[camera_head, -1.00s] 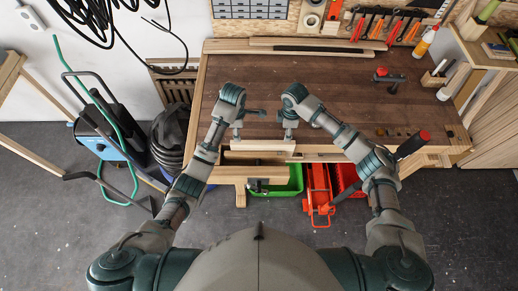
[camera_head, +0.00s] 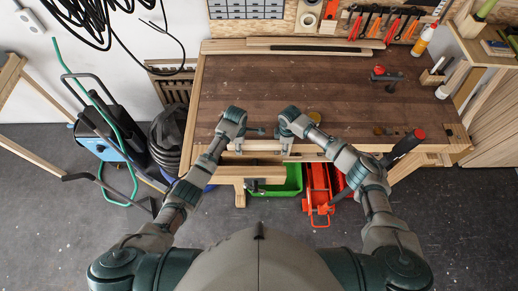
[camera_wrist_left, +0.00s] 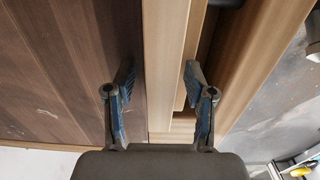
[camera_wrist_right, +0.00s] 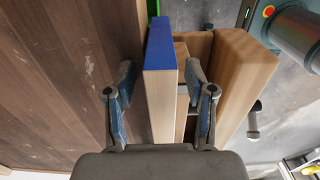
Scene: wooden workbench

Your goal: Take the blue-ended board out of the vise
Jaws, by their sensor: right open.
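The blue-ended board (camera_wrist_right: 161,100) stands on edge at the vise on the bench's front edge. Its blue end points up in the right wrist view, and its pale wood shows in the left wrist view (camera_wrist_left: 165,60). The vise's wooden outer jaw (camera_wrist_right: 243,75) is beside it, with a gap between; it also shows in the head view (camera_head: 250,171). My left gripper (camera_head: 238,149) is open, its fingers on either side of the board. My right gripper (camera_head: 286,150) is open, its fingers astride the board near the blue end. Contact cannot be told.
The bench top (camera_head: 300,90) is mostly clear behind the grippers. A red-topped clamp (camera_head: 388,76) stands at its right. Long wood strips (camera_head: 315,48) lie along the back. A green crate (camera_head: 285,182) and a red jack (camera_head: 318,190) are below the front edge.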

